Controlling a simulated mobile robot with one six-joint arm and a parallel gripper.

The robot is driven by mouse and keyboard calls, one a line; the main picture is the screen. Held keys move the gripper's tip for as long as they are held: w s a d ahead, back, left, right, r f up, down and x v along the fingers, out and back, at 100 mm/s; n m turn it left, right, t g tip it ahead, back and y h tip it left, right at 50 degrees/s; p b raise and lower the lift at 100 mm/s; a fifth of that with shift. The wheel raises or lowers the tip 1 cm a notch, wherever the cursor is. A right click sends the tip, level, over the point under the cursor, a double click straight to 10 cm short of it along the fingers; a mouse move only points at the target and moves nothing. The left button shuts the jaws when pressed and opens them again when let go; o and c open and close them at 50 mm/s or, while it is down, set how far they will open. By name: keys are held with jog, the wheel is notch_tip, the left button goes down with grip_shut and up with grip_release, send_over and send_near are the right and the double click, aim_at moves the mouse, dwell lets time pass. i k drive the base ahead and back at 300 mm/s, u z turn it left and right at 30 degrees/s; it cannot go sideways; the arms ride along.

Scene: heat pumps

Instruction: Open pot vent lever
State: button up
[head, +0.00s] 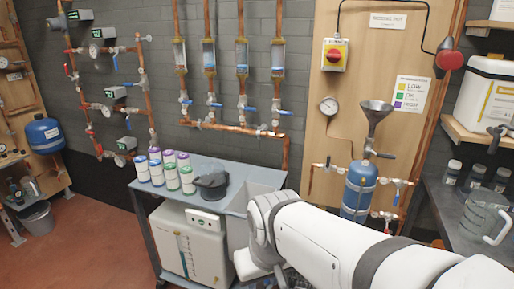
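The dosing pot (359,188) is a blue cylinder on the wooden board at the right. A grey funnel (375,112) stands above it, with a grey handle (380,154) below the funnel. More valve parts show low at the right. I cannot tell which is the vent lever. My white arm crosses the lower middle, in front of the pot's lower left; my gripper's fingers do not show.
A blue-grey bench (225,168) carries several white jars with coloured lids and a dark pot (211,184). A pressure gauge (328,105) and a red-and-yellow switch (334,55) are on the board. A shelf with a glass jug (484,216) is at the right.

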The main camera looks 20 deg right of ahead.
aim_at(327, 170)
jog(key=z, duration=0.15)
jog(key=i, duration=0.95)
jog(key=z, duration=0.55)
jog(key=k, duration=0.95)
jog(key=z, duration=0.2)
jog(key=i, duration=0.95)
jog(key=u, duration=0.1)
